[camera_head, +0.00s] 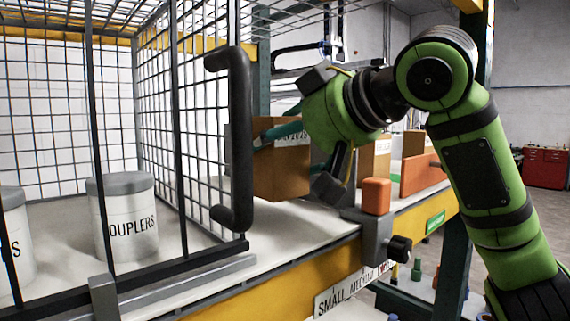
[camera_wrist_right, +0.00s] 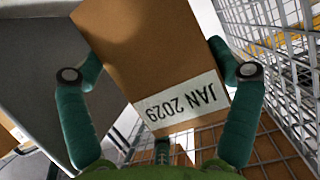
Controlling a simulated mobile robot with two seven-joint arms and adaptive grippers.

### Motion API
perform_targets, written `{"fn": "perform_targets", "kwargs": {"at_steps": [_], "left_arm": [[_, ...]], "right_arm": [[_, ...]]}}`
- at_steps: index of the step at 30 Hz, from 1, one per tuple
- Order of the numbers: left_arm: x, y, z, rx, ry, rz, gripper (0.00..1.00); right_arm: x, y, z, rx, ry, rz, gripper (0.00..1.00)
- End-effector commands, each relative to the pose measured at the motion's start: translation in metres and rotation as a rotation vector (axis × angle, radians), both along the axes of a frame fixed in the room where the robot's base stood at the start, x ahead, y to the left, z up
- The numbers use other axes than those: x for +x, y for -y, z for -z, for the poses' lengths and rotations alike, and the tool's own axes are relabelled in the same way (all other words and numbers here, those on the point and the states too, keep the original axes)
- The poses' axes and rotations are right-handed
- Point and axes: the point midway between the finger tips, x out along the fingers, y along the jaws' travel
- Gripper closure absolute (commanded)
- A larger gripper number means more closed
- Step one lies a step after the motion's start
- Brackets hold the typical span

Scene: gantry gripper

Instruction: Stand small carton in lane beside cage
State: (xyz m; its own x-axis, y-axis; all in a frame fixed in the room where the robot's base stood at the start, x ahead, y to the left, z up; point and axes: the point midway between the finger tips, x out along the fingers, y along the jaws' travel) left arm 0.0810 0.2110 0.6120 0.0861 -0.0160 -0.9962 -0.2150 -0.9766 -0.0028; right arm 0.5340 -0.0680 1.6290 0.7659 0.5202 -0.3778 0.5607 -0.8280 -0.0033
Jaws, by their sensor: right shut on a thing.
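The small carton (camera_head: 281,178) is a brown box with a white label, just right of the cage (camera_head: 160,120) in the head view. In the right wrist view the carton (camera_wrist_right: 150,50) carries the label "JAN 2029", which reads upside down. My right gripper (camera_wrist_right: 157,68) has its teal fingers on both sides of the carton and is shut on it. The lane (camera_head: 300,225) is the pale surface beside the cage. I cannot tell whether the carton's base touches it. My left gripper is not in view.
The cage's thick black handle (camera_head: 240,140) stands close to the carton's left side. White canisters (camera_head: 124,215) stand inside the cage. An orange block (camera_head: 376,196) on a grey clamp sits at the front edge. More cartons (camera_head: 374,160) and an orange-brown panel (camera_head: 422,173) stand farther right.

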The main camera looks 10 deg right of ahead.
Motion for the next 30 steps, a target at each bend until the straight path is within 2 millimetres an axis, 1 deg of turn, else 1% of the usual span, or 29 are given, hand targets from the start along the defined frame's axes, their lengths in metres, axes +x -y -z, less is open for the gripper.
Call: {"fn": "perform_targets", "kwargs": {"at_steps": [3,6,10,15,18,19,20,30], "left_arm": [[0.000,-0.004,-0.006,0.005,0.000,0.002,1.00],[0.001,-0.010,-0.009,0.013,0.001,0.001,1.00],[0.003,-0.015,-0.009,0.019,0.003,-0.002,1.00],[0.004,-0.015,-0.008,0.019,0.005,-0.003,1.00],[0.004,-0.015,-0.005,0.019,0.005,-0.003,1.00],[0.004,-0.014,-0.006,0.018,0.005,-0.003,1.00],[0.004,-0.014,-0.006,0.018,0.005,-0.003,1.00],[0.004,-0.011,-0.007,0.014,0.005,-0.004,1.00]], "right_arm": [[0.001,0.001,0.018,-0.002,-0.002,0.001,0.56],[0.000,0.001,0.029,0.000,0.000,0.001,0.56],[0.000,0.000,0.033,0.002,0.001,0.001,0.56],[0.000,0.000,0.033,0.002,0.001,0.001,0.56],[0.000,0.000,0.036,0.001,0.000,0.000,0.56],[0.000,0.000,0.037,0.000,-0.002,0.000,0.03],[0.000,0.000,0.036,0.000,-0.002,0.000,0.00],[0.000,0.000,0.035,0.000,-0.002,0.000,0.00]]}}
